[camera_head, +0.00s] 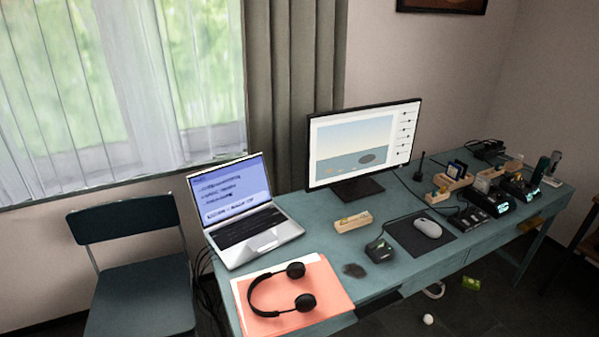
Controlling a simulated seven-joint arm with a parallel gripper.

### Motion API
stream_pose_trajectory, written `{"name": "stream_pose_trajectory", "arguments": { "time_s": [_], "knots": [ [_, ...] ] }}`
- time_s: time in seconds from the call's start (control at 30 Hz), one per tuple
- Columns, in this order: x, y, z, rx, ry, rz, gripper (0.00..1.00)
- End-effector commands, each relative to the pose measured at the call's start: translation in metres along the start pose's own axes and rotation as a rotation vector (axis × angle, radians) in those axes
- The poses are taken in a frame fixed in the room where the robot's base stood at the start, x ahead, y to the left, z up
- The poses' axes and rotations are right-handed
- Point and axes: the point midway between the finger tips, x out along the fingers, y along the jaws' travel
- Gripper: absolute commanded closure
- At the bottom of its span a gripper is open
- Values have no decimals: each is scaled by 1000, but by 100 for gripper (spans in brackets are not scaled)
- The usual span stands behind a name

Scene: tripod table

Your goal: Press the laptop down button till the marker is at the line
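An open silver laptop (282,234) stands at the left end of the blue-green desk, its screen (230,190) lit with lines of text on a blue background. Its black keyboard (246,227) faces up. I cannot make out a marker, a line or single keys at this size. My gripper is not in view.
A monitor (362,145) stands behind the middle of the desk (440,268). Black headphones (284,289) lie on an orange folder (330,301) in front of the laptop. A mouse (428,228) and several small devices are to the right. A dark chair (140,293) stands left.

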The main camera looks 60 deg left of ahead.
Motion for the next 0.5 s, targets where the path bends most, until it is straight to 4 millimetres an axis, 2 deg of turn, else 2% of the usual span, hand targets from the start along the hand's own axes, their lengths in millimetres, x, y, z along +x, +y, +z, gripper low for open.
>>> {"name": "stream_pose_trajectory", "arguments": {
  "time_s": [0.03,0.17,0.5],
  "knots": [
    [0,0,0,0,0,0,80],
    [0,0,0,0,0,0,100],
    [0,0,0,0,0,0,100]
  ]
}}
